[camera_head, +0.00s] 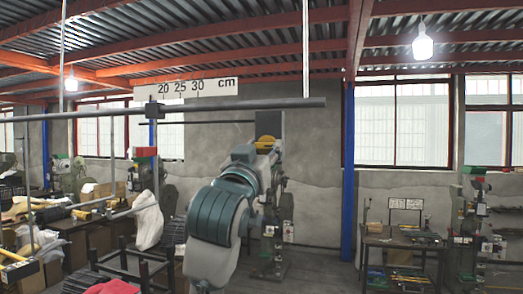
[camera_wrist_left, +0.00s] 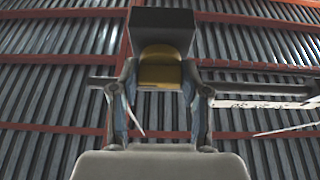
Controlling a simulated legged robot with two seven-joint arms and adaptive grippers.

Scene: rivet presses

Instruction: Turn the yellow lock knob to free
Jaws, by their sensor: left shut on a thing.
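The yellow lock knob (camera_head: 266,141) sits just below a dark block (camera_head: 269,123) on a long grey horizontal bar. In the left wrist view the yellow knob (camera_wrist_left: 160,70) shows below the black block (camera_wrist_left: 162,30), between my two fingers. My left gripper (camera_wrist_left: 158,78) is shut on the knob, with one finger on each side. In the head view my left gripper (camera_head: 265,151) is at the knob, partly hidden by my own arm. The knob's turn angle cannot be read. My right gripper is not in view.
The grey bar (camera_head: 100,111) crosses the left and middle of the head view. A white scale marked in cm (camera_head: 186,88) is above it. A blue post (camera_head: 348,180) stands to the right. A tool table (camera_head: 405,242) and presses (camera_head: 470,215) stand farther right.

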